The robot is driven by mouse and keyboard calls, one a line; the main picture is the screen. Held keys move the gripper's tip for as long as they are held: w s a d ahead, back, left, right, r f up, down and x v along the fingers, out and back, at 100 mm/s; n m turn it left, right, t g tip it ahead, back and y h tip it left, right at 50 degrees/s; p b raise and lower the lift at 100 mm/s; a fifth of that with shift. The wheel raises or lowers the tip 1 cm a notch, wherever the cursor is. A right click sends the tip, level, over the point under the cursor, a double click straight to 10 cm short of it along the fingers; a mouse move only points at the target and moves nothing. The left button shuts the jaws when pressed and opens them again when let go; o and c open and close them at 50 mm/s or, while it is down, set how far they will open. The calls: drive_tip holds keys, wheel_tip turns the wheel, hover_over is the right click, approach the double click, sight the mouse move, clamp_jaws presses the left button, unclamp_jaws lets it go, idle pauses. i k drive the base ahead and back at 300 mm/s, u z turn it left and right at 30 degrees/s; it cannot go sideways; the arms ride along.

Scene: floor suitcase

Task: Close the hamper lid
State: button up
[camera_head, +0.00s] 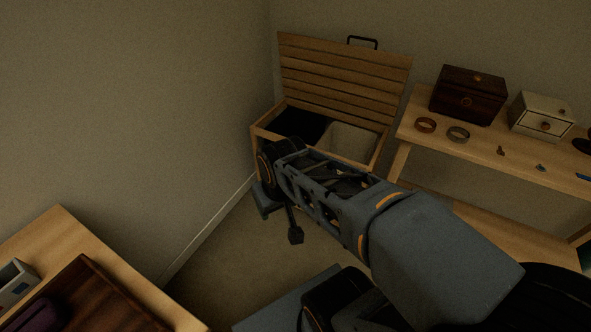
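A wooden hamper (262,133) stands in the corner against the back wall. Its slatted lid (345,78) is raised and leans back near the wall, with a black handle (362,42) at its top edge. The hamper is open, showing a dark section on the left and a pale section on the right. My gripper (280,218) is in front of the hamper and appears lower than its rim, pointing down. Its two fingertips are apart, with nothing seen between them. My arm hides much of the hamper's front.
A wooden bench (480,150) right of the hamper holds a dark box (468,93), a white drawer box (541,115), two rings (458,134) and small items. A wooden table (60,235) with a dark tray is at the lower left. Floor (215,260) between is clear.

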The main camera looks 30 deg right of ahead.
sight(390, 73)
drive_tip(key=z, duration=0.25)
drive_tip(key=k, duration=0.35)
drive_tip(key=z, duration=1.45)
drive_tip(key=i, duration=0.9)
drive_tip(key=u, duration=1.25)
drive_tip(key=i, duration=0.55)
drive_tip(key=u, duration=0.55)
